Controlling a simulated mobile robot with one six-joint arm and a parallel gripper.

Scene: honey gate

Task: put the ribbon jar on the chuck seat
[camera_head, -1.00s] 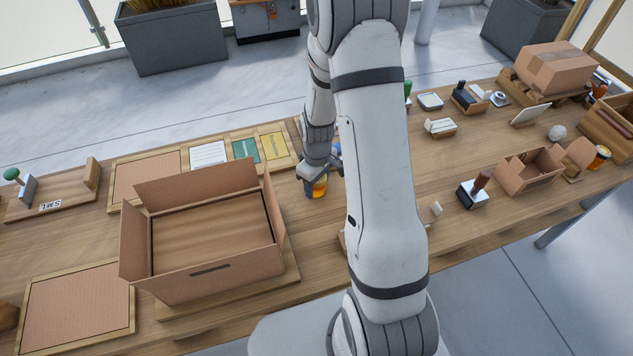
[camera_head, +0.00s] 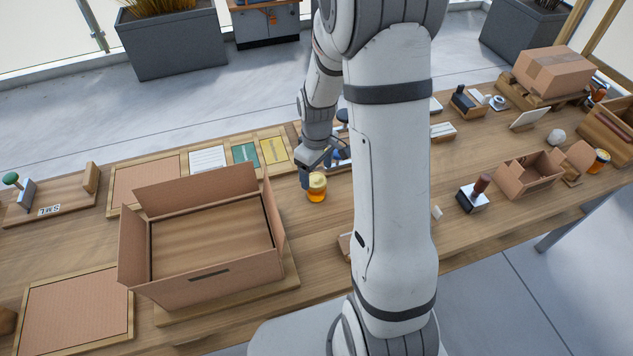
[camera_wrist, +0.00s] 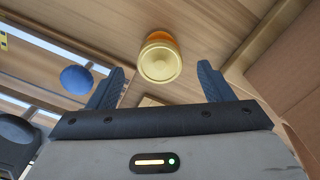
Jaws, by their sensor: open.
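An amber jar with a gold lid (camera_head: 317,187) stands upright on the table, right of the large open carton. I cannot make out a ribbon on it. In the wrist view its gold lid (camera_wrist: 160,62) lies between and beyond my two fingertips, with a gap on each side. My gripper (camera_head: 320,172) is open and empty, just behind and above the jar. Another amber jar (camera_head: 601,161) stands at the far right. I cannot identify the chuck seat for sure; a fixture with blue parts (camera_head: 342,152) is partly hidden behind my gripper and arm.
The large open carton (camera_head: 193,283) stands left of the jar. A blue ball-shaped knob (camera_wrist: 77,80) shows left of my fingers in the wrist view. A stamp (camera_head: 474,193) and a small open box (camera_head: 530,172) stand to the right. Bare table lies in front of the jar.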

